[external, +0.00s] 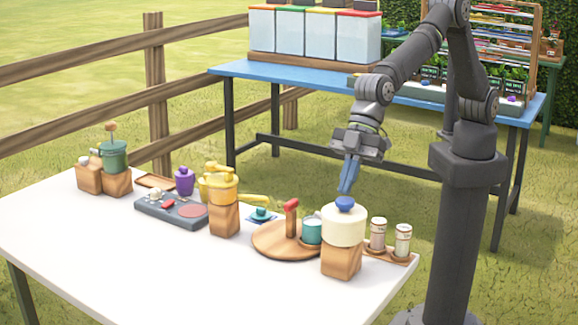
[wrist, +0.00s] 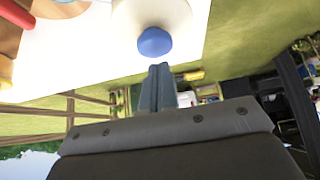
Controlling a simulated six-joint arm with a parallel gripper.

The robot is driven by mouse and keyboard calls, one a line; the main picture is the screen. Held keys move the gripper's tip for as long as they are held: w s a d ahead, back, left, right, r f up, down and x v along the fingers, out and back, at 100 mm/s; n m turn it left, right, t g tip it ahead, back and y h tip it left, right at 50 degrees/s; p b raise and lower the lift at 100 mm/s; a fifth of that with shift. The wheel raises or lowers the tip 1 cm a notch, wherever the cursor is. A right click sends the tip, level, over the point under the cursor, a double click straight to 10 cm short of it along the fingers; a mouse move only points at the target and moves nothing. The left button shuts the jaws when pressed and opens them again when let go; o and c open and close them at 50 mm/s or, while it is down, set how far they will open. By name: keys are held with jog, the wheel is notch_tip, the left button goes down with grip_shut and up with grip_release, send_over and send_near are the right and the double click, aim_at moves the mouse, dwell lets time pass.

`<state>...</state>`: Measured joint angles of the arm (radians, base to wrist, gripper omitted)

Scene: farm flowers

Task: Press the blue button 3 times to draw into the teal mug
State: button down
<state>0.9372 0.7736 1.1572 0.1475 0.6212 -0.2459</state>
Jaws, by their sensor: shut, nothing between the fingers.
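The blue button (external: 345,203) is a domed knob on top of a cream round dispenser (external: 343,226) with a wooden base, at the right end of the white table. It also shows in the wrist view (wrist: 154,42). The teal mug (external: 312,231) stands on a round wooden board, just left of the dispenser. My gripper (external: 346,190) is shut and empty, pointing down just above the blue button. In the wrist view the fingertips (wrist: 160,68) are close together near the button; I cannot tell whether they touch it.
A red-topped handle (external: 291,208) rises from the round board (external: 275,242) beside the mug. Two small jars (external: 403,242) stand right of the dispenser. A yellow dispenser (external: 222,187) and a grey tray (external: 172,208) are farther left. The table's front is clear.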

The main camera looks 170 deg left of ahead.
dwell(0.4)
notch_tip(320, 180, up, 6)
dwell(0.6)
jog(key=shift+f, duration=0.1)
jog(key=shift+f, duration=3.65)
